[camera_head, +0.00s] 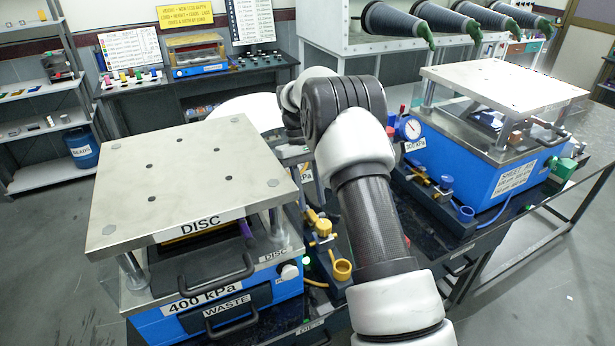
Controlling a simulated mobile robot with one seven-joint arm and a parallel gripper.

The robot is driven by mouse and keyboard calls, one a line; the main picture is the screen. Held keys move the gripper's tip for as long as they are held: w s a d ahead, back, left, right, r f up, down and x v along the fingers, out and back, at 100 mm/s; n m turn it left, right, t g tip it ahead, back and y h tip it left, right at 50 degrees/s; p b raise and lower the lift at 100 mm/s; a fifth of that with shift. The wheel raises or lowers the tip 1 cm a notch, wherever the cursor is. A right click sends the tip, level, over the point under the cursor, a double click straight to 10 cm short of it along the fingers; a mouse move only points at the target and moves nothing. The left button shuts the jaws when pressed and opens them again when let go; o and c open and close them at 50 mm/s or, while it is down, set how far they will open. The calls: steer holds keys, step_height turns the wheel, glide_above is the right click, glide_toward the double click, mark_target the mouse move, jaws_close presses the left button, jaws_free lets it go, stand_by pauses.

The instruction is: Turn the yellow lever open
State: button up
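A yellow valve piece (323,228), likely the yellow lever, is on the fittings at the right side of the left press, the one marked DISC (195,185). It is small, and I cannot tell which way its handle is turned. My arm rises through the middle of the view and bends away behind the left press. My gripper is hidden, so its distance from the lever does not show.
The left press has a black front handle (220,285) and a WASTE drawer (228,308). Shelves (45,95) stand at the left.

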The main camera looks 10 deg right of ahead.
steer(key=v, duration=0.8)
steer(key=shift+r, duration=0.2)
steer(key=s+a+r+m+t, duration=0.15)
steer(key=s+r+t, duration=0.35)
steer(key=s+r, duration=1.05)
steer(key=s+f+t, duration=0.1)
steer(key=s+t, duration=0.1)
steer(key=s, duration=0.6)
steer(key=s+a+f+t+y, duration=0.1)
steer(key=s+t, duration=0.2)
steer(key=s, duration=0.6)
steer(key=shift+s+a+f+m, duration=0.25)
steer(key=shift+f+m, duration=0.1)
steer(key=shift+m, duration=0.1)
